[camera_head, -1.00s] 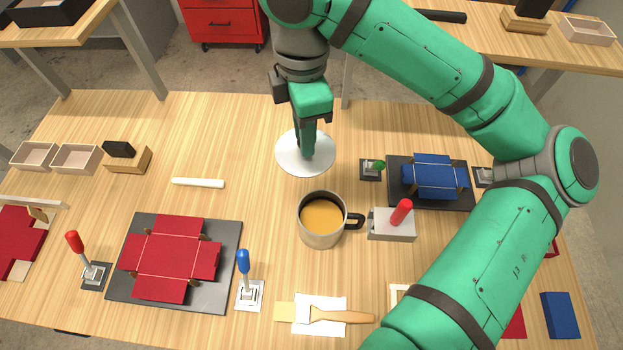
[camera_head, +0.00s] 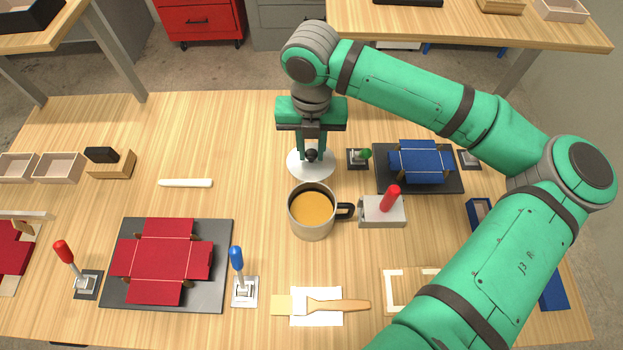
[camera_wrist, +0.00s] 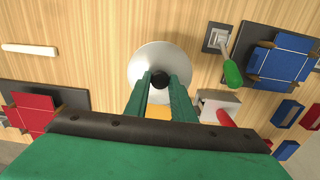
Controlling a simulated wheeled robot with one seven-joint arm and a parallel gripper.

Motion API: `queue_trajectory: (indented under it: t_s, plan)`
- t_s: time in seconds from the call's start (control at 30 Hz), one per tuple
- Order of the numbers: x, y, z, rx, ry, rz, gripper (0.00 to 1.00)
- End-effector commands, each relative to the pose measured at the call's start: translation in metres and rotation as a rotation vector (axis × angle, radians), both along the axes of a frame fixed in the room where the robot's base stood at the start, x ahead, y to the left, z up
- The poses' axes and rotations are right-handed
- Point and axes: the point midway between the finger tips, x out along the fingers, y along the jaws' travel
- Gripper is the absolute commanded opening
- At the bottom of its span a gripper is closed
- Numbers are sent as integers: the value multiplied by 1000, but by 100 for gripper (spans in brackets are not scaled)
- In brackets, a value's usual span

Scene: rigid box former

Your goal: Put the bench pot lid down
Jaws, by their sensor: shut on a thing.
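The pot lid (camera_head: 297,165) is a pale round disc with a black knob (camera_head: 311,155). It is behind the steel pot (camera_head: 312,225), which holds an orange-brown liquid and stands uncovered. My gripper (camera_head: 312,152) points down over the lid and is shut on its knob. In the wrist view the lid (camera_wrist: 150,60) lies beyond my two green fingers (camera_wrist: 160,82), with the knob between their tips. I cannot tell whether the lid touches the table or hangs just above it. The pot is mostly hidden by my gripper in the wrist view.
Right of the lid are a green-knobbed lever (camera_head: 358,157), a blue box blank (camera_head: 420,162) on a dark plate and a red-handled block (camera_head: 383,212). A white stick (camera_head: 185,183) lies to the left. The table between stick and lid is clear.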

Motion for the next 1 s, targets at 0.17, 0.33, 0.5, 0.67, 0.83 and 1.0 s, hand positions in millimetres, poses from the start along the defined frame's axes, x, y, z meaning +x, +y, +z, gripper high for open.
queue_trajectory:
  t_s: [0.17,0.33,0.5,0.67,0.83,1.0]
  plan:
    - [-2,-2,-28,-5,8,14,0]
    - [-3,-1,-56,-5,10,15,0]
    - [-2,0,-67,-4,6,15,0]
    - [-2,0,-82,-4,7,14,0]
    - [-1,0,-103,-3,7,12,0]
    - [0,0,-105,-2,5,10,0]
